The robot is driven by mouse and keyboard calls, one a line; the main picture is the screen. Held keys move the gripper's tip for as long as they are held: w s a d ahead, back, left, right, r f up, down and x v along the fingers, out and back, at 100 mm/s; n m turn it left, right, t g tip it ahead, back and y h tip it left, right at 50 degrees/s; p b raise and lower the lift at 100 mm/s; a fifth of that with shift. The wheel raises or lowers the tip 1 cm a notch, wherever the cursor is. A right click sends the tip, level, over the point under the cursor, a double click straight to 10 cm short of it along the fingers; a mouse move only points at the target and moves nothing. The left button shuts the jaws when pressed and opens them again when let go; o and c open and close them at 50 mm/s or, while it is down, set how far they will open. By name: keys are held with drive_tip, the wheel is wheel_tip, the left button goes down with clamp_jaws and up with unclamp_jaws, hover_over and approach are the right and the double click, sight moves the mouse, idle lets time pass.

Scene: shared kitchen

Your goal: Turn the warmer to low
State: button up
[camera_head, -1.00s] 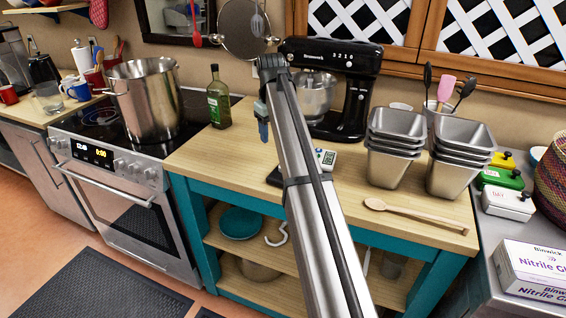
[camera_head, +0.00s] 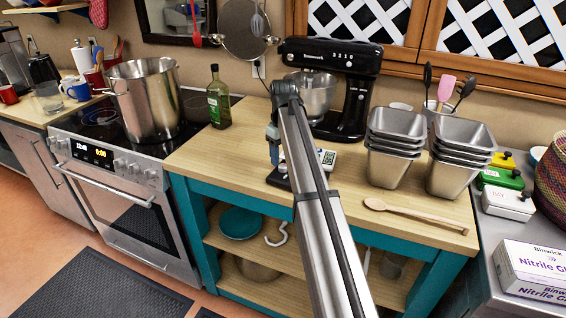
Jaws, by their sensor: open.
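The stove (camera_head: 130,205) stands at the left with a glass top, an oven door and a front control panel (camera_head: 95,151). Its panel has a lit display and round silver knobs at both ends, among them a right-hand knob (camera_head: 150,174). I cannot read which control is the warmer or how it is set. My gripper (camera_head: 274,157) is small in view, at the end of my arm above the wooden counter, right of the stove and well apart from its knobs. It points down, open, and I see nothing held in it. My arm hides part of the counter.
A large steel pot (camera_head: 147,100) stands on the stove top. A green bottle (camera_head: 218,98), a black mixer (camera_head: 335,85), a small scale (camera_head: 325,158), metal pans (camera_head: 390,150) and a wooden spoon (camera_head: 410,213) are on the counter. Floor before the stove is clear except mats (camera_head: 100,285).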

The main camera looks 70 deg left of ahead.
sight(283, 166)
drive_tip(key=shift+f, duration=1.6)
drive_tip(key=c, duration=1.1)
